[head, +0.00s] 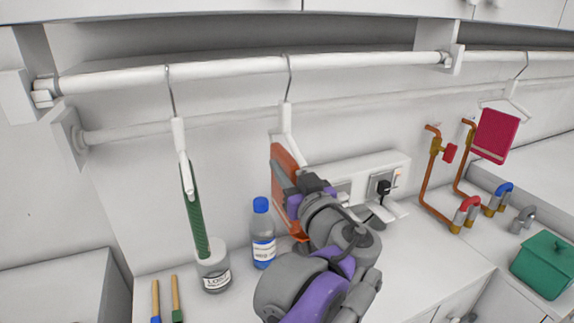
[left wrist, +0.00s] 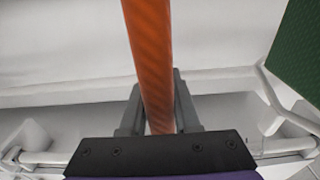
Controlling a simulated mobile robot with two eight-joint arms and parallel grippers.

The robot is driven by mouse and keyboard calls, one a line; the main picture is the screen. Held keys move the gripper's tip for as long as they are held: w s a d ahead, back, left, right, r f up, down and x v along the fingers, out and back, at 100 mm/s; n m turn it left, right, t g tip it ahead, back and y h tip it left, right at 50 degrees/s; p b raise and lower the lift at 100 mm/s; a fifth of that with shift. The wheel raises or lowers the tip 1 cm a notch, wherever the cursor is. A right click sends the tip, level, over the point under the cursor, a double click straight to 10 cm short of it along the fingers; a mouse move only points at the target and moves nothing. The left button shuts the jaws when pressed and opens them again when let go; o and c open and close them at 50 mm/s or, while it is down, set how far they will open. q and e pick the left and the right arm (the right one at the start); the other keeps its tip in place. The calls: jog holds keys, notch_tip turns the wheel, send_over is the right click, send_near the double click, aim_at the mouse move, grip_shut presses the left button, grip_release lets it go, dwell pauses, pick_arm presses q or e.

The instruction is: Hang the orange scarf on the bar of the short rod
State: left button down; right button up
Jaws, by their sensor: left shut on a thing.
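The orange scarf (head: 283,160) is at the middle of the head view, just below a white hanger (head: 287,120). The hanger's hook meets the thick front rod (head: 220,71); I cannot tell whether the scarf rests on the hanger. My left gripper (head: 300,192) is shut on the scarf and partly hides it. In the left wrist view the scarf (left wrist: 153,55) runs as a narrow strip between the fingers (left wrist: 158,110). A thinner rod (head: 220,120) runs behind and below the front one. Which rod is the short one is unclear. My right gripper is out of view.
A green scarf (head: 195,215) hangs on a hanger to the left. A wall socket panel (head: 365,175) is behind my arm. A red cloth (head: 494,135) and copper pipes (head: 430,180) are at right.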

pick_arm(q)
jog(key=c, duration=0.6)
grip_release()
jog(key=shift+o, duration=0.2)
